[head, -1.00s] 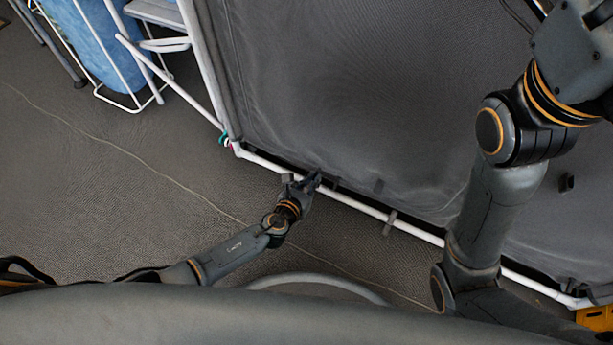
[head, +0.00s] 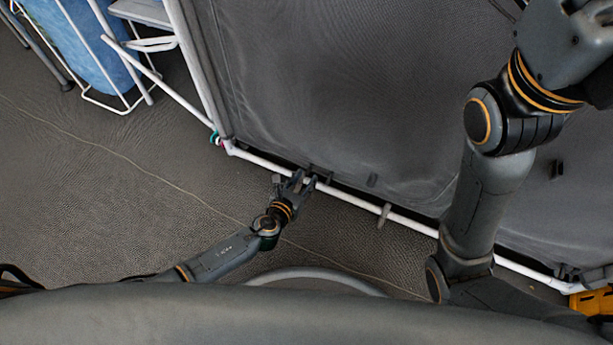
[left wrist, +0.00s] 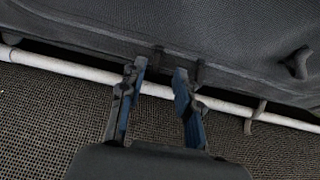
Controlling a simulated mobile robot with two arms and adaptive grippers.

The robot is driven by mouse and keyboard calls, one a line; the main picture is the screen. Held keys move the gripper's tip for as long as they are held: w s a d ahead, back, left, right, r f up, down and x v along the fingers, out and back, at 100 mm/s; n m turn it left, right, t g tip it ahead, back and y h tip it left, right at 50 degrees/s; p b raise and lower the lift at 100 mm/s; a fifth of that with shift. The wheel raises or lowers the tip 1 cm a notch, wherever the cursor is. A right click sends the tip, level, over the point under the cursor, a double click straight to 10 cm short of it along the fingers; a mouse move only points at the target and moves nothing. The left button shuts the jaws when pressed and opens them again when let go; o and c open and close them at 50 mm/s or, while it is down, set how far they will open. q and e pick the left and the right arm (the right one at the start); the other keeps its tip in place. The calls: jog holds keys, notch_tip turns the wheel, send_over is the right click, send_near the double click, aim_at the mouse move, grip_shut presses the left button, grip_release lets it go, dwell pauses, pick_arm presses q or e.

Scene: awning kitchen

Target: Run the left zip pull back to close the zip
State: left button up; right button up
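The grey fabric wall (head: 340,80) of the awning hangs down to a white pole (head: 345,195) along the floor. Small dark tabs (head: 372,180) sit along its lower edge; I cannot tell for sure which of them is the left zip pull. My left gripper (head: 304,181) is at this edge, by the pole. In the left wrist view the gripper (left wrist: 160,69) is open, its two fingers apart. One dark tab (left wrist: 158,57) shows between the fingertips, and another (left wrist: 200,72) just right of them. No grip on either shows.
A looped dark tab (left wrist: 298,62) and a grey strap (left wrist: 257,113) lie farther right along the edge. A white-framed stand with blue cloth (head: 90,45) is at the upper left. My right arm crosses the right side. The floor at left (head: 80,180) is clear.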

pick_arm(q)
jog(key=v, duration=0.6)
dwell(0.5)
